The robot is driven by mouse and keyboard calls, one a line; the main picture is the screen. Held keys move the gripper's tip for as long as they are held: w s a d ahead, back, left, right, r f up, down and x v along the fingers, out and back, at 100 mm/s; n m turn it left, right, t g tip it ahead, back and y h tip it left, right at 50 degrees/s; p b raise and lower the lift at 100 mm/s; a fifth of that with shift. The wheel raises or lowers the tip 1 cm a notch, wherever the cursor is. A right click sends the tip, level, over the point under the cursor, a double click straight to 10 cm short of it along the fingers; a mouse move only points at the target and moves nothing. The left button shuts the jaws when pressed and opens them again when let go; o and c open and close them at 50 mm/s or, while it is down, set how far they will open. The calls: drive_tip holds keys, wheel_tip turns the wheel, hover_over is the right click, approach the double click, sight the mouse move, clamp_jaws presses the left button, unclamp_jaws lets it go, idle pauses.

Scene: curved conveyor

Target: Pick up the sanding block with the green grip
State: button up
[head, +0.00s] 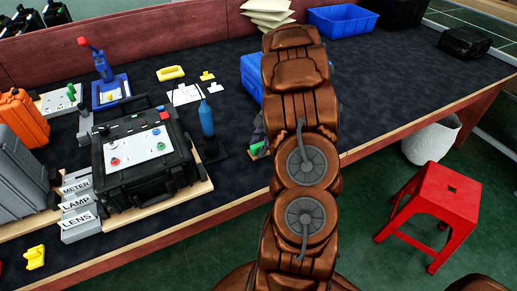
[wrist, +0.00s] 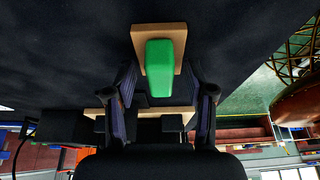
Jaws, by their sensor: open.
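The sanding block (wrist: 160,68) shows in the wrist view as a green grip on a tan base, on the dark table surface. My gripper (wrist: 160,88) is open, with one finger on each side of the green grip. Small dark gaps show between the grip and the fingers, so they look apart from it. In the head view a bit of green (head: 258,150) shows beside my arm, probably the same block. My arm hides most of the gripper there.
A blue bin (head: 252,76) is partly behind my arm. The table's wooden front edge (head: 395,128) is close. A red stool (head: 436,207) stands on the floor.

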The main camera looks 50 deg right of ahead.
sight(255, 146)
drive_tip(key=shift+c, duration=0.4)
drive_tip(key=shift+f, duration=0.1)
clamp_jaws()
drive_tip(key=shift+a+r+b, duration=0.15)
drive_tip(key=shift+r+b, duration=0.55)
drive_tip(key=shift+r, duration=1.05)
drive_tip(key=s+a+b, duration=0.1)
drive_tip(key=a, duration=0.4)
drive_tip(key=s+a+r+b, duration=0.1)
drive_tip(key=a, duration=0.4)
drive_tip(key=s+a+b, duration=0.1)
drive_tip(key=a, duration=0.4)
drive_tip(key=shift+a+r, duration=0.25)
drive_tip(key=shift+r, duration=0.05)
